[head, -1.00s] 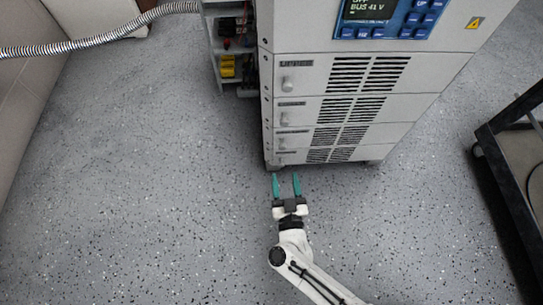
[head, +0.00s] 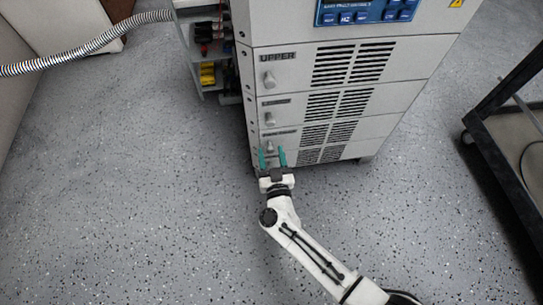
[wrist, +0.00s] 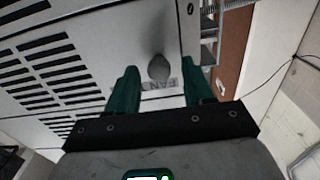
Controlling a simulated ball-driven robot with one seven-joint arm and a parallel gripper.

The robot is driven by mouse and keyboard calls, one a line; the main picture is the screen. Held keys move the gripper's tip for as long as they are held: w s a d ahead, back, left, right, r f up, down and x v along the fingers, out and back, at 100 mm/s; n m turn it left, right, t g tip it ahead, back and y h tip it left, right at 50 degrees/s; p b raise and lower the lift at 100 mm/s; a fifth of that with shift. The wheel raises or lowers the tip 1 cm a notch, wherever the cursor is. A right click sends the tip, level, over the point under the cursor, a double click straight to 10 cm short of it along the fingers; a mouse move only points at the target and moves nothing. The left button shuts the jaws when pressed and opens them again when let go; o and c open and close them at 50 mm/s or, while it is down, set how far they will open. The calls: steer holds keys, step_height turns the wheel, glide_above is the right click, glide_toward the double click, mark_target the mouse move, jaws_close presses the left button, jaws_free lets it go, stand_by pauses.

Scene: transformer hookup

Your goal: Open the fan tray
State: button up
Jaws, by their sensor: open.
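The fan tray front (wrist: 118,50) shows in the wrist view with a grey knob (wrist: 159,67) and a partly covered label that starts with "FAN", seen upside down. My gripper (wrist: 160,82) is open, with one green finger on each side of the label and the knob just ahead, between the fingertips in the picture. I cannot tell how deep the fingers reach past the knob. In the head view my gripper (head: 272,155) is at the lower left of the cabinet (head: 345,100), in front of its low drawer fronts, and partly hides them. The drawer fronts look flush.
The upper drawer (head: 290,72) and the one below have similar knobs and vents. An open side shelf (head: 208,70) with coloured parts and a ribbed hose (head: 90,45) are at left. A dark cart frame (head: 500,160) stands at right. The speckled floor between is clear.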

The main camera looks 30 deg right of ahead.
jaws_close()
stand_by(0.6)
